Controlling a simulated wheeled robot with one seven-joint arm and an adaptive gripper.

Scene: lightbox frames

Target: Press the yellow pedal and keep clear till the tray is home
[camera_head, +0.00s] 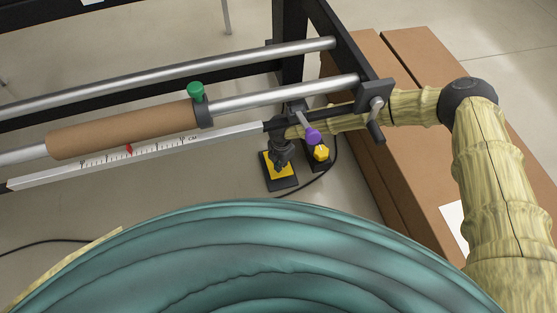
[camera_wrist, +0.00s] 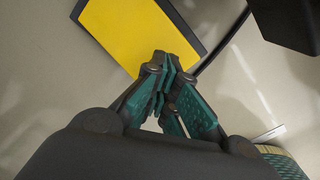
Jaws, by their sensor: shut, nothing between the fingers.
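The yellow pedal (camera_head: 269,171) is a flat yellow plate with a black border, low near the floor in the head view. It fills the top of the wrist view (camera_wrist: 135,32). My gripper (camera_head: 281,163) points down over it in the head view. In the wrist view the closed fingertips (camera_wrist: 164,68) overlap the plate's lower edge, with nothing between them. I cannot tell whether they touch the plate or hover above it. I cannot make out a tray for certain in either view.
A scale (camera_head: 160,148) with a red pointer runs alongside. A purple knob (camera_head: 313,137) and yellow knob (camera_head: 321,153) are near my gripper. Brown boxes (camera_head: 425,65) stand right.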

